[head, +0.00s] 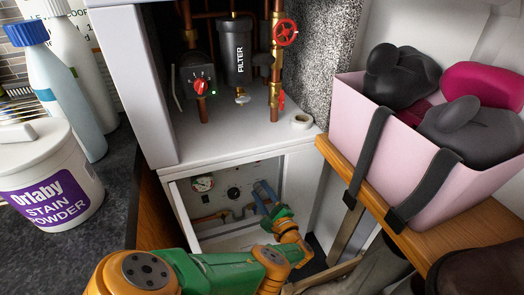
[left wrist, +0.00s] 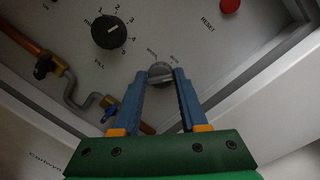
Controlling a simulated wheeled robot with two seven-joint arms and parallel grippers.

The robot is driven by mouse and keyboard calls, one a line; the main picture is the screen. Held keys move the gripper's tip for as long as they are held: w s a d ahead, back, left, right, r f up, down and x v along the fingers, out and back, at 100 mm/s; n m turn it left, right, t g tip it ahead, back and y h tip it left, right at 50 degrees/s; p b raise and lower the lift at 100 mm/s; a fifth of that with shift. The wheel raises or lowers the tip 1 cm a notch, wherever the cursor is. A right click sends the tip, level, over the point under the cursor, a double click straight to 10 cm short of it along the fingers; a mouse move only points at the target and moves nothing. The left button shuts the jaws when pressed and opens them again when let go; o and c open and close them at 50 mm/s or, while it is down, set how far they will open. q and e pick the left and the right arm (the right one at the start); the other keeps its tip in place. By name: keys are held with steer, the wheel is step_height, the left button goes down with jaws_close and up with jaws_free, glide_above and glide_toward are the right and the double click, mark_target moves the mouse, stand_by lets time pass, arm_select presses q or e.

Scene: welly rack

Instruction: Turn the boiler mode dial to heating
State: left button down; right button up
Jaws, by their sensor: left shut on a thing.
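My left gripper (head: 265,192) reaches into the open lower boiler compartment (head: 179,205) in the head view. In the left wrist view its blue fingers (left wrist: 161,82) are shut on a small round grey dial (left wrist: 161,71), one on each side. Small labels stand to the upper left and upper right of this dial; they are too small to read surely, and its pointer is unclear. A larger black dial (left wrist: 109,32) with numbers around it sits on the same panel to the upper left, apart from the fingers. My right gripper is not in view.
A red reset button (left wrist: 230,5) is on the panel at upper right. A copper pipe (left wrist: 25,42) and a grey hose with a blue-handled valve (left wrist: 108,113) run at left. A pressure gauge (head: 203,184) shows. A pink crate (head: 352,125) stands on a wooden shelf at right.

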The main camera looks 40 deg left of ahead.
arm_select(q)
steer(key=shift+f+m+b, duration=0.1)
steer(key=shift+m+b, duration=0.2)
steer(key=shift+m, duration=0.6)
steer(key=m, duration=0.3)
steer(key=shift+t, duration=0.3)
steer(key=shift+c, duration=2.4)
jaws_free()
steer(key=shift+d, duration=0.1)
steer(key=shift+d, duration=0.1)
steer(key=v, duration=0.7)
